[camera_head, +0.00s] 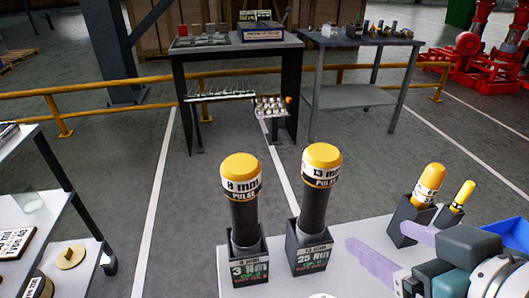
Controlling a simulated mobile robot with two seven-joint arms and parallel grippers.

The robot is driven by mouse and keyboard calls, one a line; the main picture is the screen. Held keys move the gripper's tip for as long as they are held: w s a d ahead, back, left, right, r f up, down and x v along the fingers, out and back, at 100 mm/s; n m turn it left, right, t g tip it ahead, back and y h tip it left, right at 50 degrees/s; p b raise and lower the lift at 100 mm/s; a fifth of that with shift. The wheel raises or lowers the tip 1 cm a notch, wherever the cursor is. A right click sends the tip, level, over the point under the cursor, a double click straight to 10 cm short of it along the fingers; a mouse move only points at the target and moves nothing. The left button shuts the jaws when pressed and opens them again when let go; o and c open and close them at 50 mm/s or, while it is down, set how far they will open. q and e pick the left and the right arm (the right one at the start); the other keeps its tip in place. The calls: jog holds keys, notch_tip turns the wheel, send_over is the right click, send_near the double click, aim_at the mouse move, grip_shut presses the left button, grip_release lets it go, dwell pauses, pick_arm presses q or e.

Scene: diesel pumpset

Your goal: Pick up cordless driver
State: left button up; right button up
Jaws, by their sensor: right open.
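Two upright driver-like tools with dark bodies and yellow caps stand in black holders on the white table in front of me. The left driver (242,205) reads "8 mm PULSE" and its holder (248,268) reads "3 Nm". The right driver (317,190) reads "13 mm PULSE" and its holder (310,255) reads "25 Nm". My right gripper (377,236) is at the lower right, to the right of the 13 mm driver and apart from it. Its two purple fingers are spread with nothing visible between them. My left gripper is out of view.
Two yellow-handled tools (430,180) stand in dark holders behind my right gripper. A blue bin (505,235) is at the right edge. A shelf cart (50,205) stands at left. Yellow railing (120,88) and two workbenches are farther back, with open floor between.

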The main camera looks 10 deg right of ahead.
aim_at(322, 199)
jog(key=w+a+t+y+b, duration=0.1)
jog(key=w+a+f+t+y+b, duration=0.1)
jog(key=w+t+b, duration=0.1)
jog(key=w+f+n+t+b, duration=0.1)
jog(key=t+b, duration=0.1)
jog(key=shift+w+a+f+y, duration=0.15)
jog(key=shift+w+a+y, duration=0.15)
jog(key=shift+a+y, duration=0.1)
jog(key=shift+a+r+n+t+y+b, duration=0.3)
jog(key=shift+a+t+y+b, duration=0.15)
jog(key=shift+t+y, duration=0.15)
jog(key=x, duration=0.4)
jog(key=shift+w+a+r, duration=0.1)
jog(key=shift+w+r, duration=0.1)
jog(key=shift+b+x, duration=0.3)
jog(key=shift+x, duration=2.45)
jog(key=shift+r, duration=0.1)
jog(key=shift+c, duration=0.2)
grip_shut()
